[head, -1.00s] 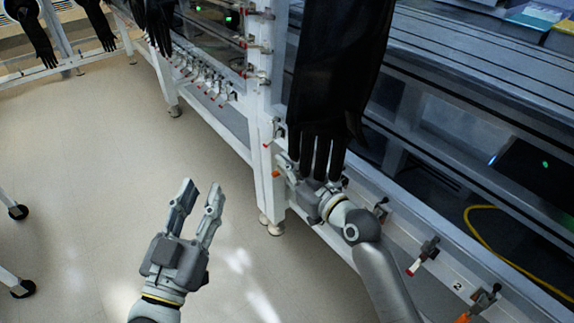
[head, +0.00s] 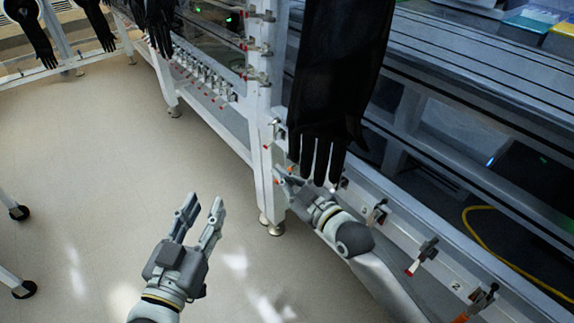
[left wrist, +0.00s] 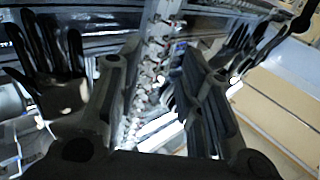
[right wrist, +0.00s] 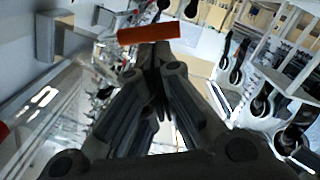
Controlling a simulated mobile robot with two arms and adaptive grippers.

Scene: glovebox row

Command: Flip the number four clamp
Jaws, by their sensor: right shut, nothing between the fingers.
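Toggle clamps with red or orange-tipped handles line the white lower rail (head: 400,238). One clamp (head: 425,252) and another, more to the left (head: 378,213), are in clear view; I cannot read a number four. My right gripper (head: 281,174) is shut and empty at the rail's far left end, beside the post, below the hanging black glove. In the right wrist view, an orange-red handle (right wrist: 148,33) lies across just beyond the closed fingertips (right wrist: 156,48); I cannot tell whether they touch. My left gripper (head: 204,203) is open and empty over the floor.
A black glove (head: 335,90) hangs just above my right gripper. The white post (head: 264,140) carries more clamps. A label 2 (head: 456,286) is on the rail at lower right. The floor (head: 90,170) at left is clear.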

